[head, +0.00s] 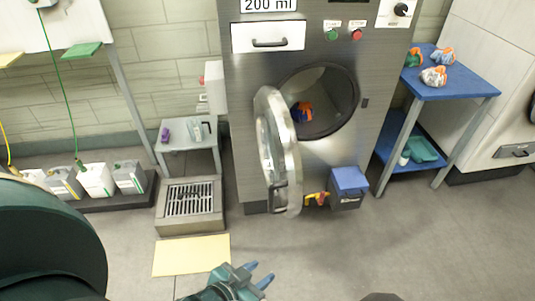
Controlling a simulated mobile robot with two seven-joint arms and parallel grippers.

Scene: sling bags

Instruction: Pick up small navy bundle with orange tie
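A small navy bundle with an orange tie (302,112) lies inside the open drum of the steel washing machine (250,120). It sits at the drum's left side, partly hidden by the round door (291,165), which stands swung open to the left. My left gripper (258,274) is at the bottom of the view, low in front of the machine and well apart from the bundle. Its two blue fingertips are spread with nothing between them. My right gripper does not show.
A blue-topped table (462,88) at right holds several other orange-tied bundles (433,77). A blue box (348,188) stands on the floor below the drum. A small grey stand (176,143), a floor grate and a yellow mat (190,256) are at left. The floor at centre right is clear.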

